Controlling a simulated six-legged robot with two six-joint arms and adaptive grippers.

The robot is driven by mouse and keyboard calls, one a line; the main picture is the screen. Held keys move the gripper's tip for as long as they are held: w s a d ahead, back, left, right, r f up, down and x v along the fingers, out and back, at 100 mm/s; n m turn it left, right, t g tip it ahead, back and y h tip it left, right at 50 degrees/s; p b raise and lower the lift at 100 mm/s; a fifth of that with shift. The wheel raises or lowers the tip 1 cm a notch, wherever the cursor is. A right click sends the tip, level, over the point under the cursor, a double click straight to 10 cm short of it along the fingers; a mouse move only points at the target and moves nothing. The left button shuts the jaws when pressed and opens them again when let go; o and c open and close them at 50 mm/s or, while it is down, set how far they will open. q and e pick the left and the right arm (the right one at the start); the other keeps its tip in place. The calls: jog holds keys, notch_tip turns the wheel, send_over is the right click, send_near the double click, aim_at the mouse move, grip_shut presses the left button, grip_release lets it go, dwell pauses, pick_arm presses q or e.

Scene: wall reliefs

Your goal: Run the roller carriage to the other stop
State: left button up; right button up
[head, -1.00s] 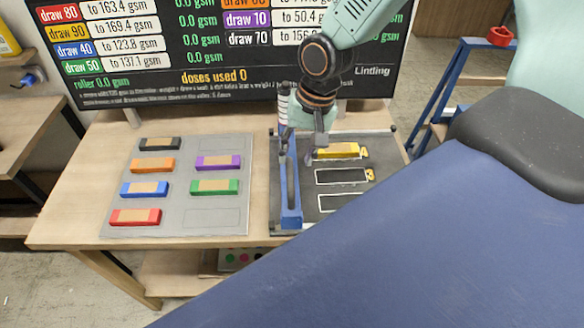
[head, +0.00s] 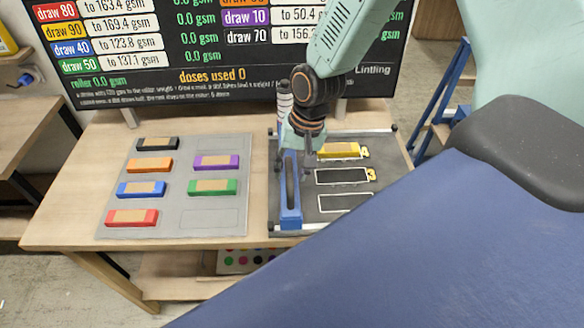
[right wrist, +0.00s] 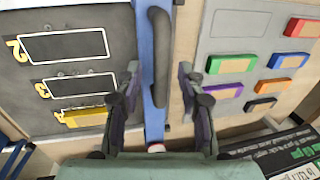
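The roller carriage (head: 290,214) is a blue bar with a dark raised handle (head: 291,183). It sits at the left edge of the dark plate (head: 372,150). My right gripper (head: 296,160) is over its far part. In the right wrist view the open gripper (right wrist: 159,72) has one finger on each side of the blue bar (right wrist: 148,100) and the dark handle (right wrist: 160,50), with gaps showing. Whether the fingertips reach down to handle height is unclear. My left gripper is not in view.
A yellow block (head: 338,150) lies in the plate's far outlined slot; the two nearer slots are empty. A grey tray (head: 215,220) with several coloured blocks lies to the left. A striped post (head: 284,98) stands behind the carriage. A dark display (head: 150,95) stands behind the table.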

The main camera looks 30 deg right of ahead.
jog(key=shift+c, duration=0.2)
grip_shut()
dwell(0.4)
